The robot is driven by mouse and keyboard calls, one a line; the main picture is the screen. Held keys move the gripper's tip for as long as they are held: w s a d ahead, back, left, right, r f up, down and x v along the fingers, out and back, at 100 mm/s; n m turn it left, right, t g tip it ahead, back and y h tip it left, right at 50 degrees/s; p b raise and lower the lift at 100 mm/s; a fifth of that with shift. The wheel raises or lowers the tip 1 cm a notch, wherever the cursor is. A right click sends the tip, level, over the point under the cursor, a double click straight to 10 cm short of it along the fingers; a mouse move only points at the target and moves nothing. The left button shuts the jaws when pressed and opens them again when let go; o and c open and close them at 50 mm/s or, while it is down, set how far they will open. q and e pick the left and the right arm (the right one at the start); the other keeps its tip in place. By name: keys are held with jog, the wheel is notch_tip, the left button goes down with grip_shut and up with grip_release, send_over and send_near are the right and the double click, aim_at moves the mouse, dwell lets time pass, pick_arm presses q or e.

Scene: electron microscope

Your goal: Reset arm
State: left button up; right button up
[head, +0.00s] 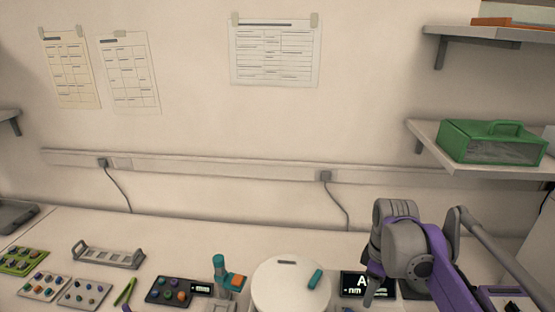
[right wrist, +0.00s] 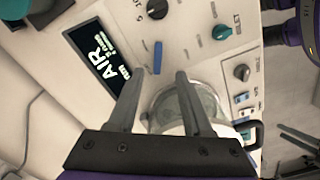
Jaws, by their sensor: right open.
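My right arm (head: 410,250), grey and purple, reaches in at the right of the head view. Its gripper (head: 374,288) points down in front of a black display (head: 352,283) that it partly covers. In the right wrist view the two dark fingers of the right gripper (right wrist: 158,78) stand apart with nothing between them. Beyond them are a clear round glass part (right wrist: 172,108) and a panel with knobs. The display reading AIR (right wrist: 97,58) is at the left there. My left gripper is not seen.
A round white lid (head: 280,290) with a teal handle and a teal-and-orange part (head: 222,272) stand left of the gripper. Sample trays (head: 45,286), a grey rack (head: 108,256) and green tweezers (head: 125,291) lie farther left. A shelf (head: 445,150) with a green case (head: 490,141) hangs above right.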

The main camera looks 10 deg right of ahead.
jog(key=s+a+f+m+t, duration=0.1)
jog(key=s+a+f+m, duration=0.2)
jog(key=s, duration=0.2)
jog(key=s+a+f+m+t+p, duration=0.1)
jog(key=s+a+f+m+t, duration=0.1)
jog(key=s, duration=0.3)
jog(key=s+a+f+m+t+p, duration=0.1)
jog(key=s+a+f+m+t, duration=0.1)
jog(key=s+a+f+m, duration=0.1)
jog(key=shift+s+a+f+m, duration=0.2)
jog(key=shift+s+a+m, duration=0.1)
jog(key=shift+s+a, duration=0.35)
jog(key=shift+s+a+f+m, duration=0.25)
jog(key=shift+s+a, duration=0.2)
jog(key=shift+s, duration=0.25)
